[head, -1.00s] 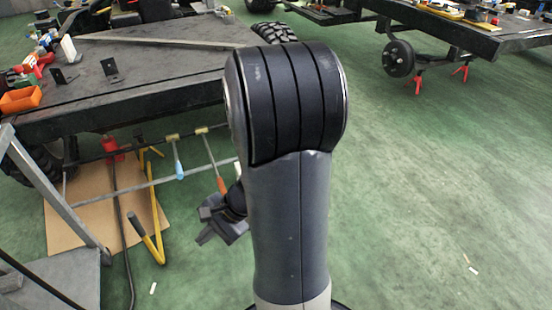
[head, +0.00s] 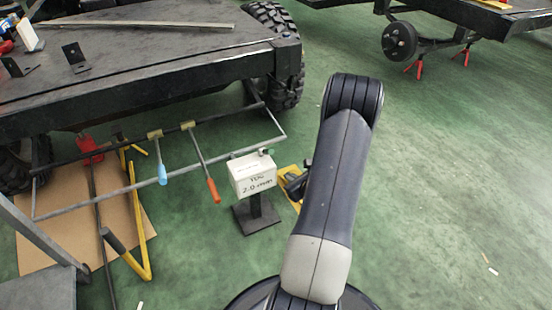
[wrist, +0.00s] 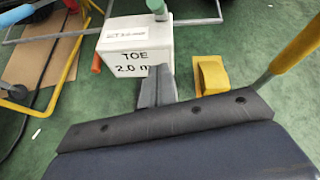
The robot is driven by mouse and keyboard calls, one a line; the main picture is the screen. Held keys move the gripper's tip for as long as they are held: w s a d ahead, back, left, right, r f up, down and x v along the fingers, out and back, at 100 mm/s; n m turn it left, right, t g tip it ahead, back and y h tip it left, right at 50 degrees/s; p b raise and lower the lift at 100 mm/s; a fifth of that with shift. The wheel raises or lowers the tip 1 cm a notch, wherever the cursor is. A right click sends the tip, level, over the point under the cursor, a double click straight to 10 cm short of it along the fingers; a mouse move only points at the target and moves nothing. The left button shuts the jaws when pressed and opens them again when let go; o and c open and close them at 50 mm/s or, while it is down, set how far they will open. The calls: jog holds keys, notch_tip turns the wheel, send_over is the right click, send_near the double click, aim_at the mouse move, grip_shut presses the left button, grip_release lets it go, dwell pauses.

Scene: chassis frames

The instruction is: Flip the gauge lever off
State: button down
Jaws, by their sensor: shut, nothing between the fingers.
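A white gauge box (head: 252,176) marked "TOE 2.0 mm" stands on a dark post and base plate. A small green-tipped lever (head: 266,152) is on its top; in the wrist view the green lever (wrist: 157,9) rises at the top edge, partly cut off. My gripper (head: 292,184) is beside the box's right side, partly hidden by my arm in the head view. In the wrist view my gripper (wrist: 158,75) is shut and empty, its fingertips in front of the box's lower right face, apart from the lever. I cannot tell whether they touch the box.
A frame under the black chassis bench (head: 130,75) carries a blue-handled lever (head: 162,173) and an orange-handled lever (head: 213,190). A yellow block (wrist: 208,75) and yellow bar (wrist: 300,42) are right of my fingers.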

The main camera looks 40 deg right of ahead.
aim_at(267, 152)
jog(key=shift+s+d+f, duration=0.1)
jog(key=shift+d+f, duration=0.15)
jog(key=shift+d, duration=0.15)
jog(key=b+x, duration=0.3)
jog(key=x, duration=0.7)
jog(key=shift+f, duration=0.1)
jog(key=w+r, duration=0.2)
jog(key=r, duration=0.1)
jog(key=shift+w+r+b, duration=0.15)
jog(key=shift+w+b, duration=0.15)
jog(key=shift+b, duration=0.1)
jog(key=shift+r, duration=0.1)
jog(key=shift+w+r+g+p, duration=0.1)
jog(key=shift+r+g+p, duration=0.15)
jog(key=shift+p, duration=0.5)
